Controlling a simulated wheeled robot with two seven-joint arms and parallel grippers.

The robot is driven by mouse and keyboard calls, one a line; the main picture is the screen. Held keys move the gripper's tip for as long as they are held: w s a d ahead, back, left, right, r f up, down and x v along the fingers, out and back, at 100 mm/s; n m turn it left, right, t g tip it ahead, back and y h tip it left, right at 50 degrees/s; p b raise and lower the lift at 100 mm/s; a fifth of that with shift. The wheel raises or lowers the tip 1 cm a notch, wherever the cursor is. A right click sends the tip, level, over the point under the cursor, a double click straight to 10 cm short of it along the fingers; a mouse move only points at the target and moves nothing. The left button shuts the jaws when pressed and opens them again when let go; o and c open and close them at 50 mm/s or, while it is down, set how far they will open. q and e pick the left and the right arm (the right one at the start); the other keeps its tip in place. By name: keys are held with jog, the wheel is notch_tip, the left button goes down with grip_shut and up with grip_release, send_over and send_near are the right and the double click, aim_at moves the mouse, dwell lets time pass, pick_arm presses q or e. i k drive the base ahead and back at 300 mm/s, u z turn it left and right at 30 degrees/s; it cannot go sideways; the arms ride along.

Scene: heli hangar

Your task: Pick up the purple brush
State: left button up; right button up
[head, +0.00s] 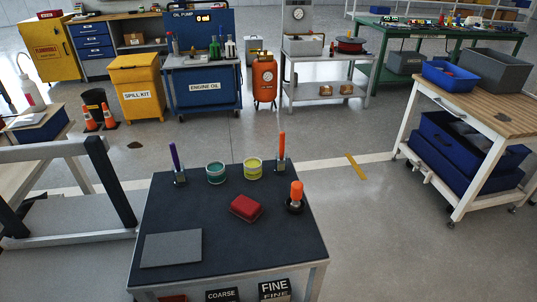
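The purple brush (174,156) stands upright in a small dark holder (180,178) at the back left of the dark-topped table (220,247) in front of me. Its handle points up and leans slightly. A teal-sided tin (215,173) stands to its right. Nothing covers the upper part of the brush. Neither of my grippers shows in the head view.
The table also holds a yellow tin (253,168), an orange brush (281,145) in a holder, a red block (246,208), an orange-handled tool (296,192) and a grey flat sheet (171,249). A grey frame (70,155) stands close on the left.

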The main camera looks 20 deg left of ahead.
aim_at(179, 173)
jog(key=z, duration=1.55)
jog(key=i, duration=2.8)
jog(key=u, duration=2.95)
jog(key=i, duration=4.05)
jog(key=u, duration=2.5)
jog(key=i, duration=1.6)
jog(key=u, duration=0.1)
